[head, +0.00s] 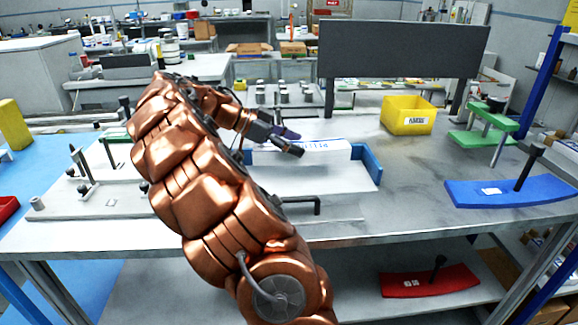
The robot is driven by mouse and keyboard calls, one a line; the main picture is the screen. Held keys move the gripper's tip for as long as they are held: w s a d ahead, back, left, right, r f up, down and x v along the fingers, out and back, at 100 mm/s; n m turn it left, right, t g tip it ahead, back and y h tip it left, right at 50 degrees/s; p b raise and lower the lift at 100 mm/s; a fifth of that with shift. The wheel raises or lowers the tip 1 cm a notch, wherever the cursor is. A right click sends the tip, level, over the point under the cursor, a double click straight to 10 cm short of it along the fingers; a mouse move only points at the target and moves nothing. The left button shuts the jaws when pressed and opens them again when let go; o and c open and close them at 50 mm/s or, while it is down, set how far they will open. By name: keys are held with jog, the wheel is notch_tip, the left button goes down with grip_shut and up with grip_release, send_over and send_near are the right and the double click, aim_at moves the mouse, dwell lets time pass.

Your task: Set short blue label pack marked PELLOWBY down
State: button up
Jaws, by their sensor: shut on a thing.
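The pack lies level inside or just above a white tray with blue end walls (368,167). I cannot tell whether its underside touches the tray floor.
A dark upright panel (400,50) stands behind the tray. A yellow bin (407,115) and a green stand (490,120) are at the back right. A blue curved plate (510,191) with a black post lies at the right. Bare bench lies between tray and plate.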

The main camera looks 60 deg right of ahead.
aim_at(255, 148)
jog(key=shift+f, duration=3.15)
jog(key=shift+f, duration=0.2)
jog(key=o, duration=1.6)
jog(key=shift+c, duration=0.2)
jog(key=shift+r, duration=0.15)
jog(key=v, duration=1)
jog(key=shift+r+p, duration=0.15)
jog(key=shift+p, duration=0.15)
jog(key=shift+p+v, duration=0.45)
jog(key=shift+v, duration=0.5)
jog(key=shift+a, duration=0.1)
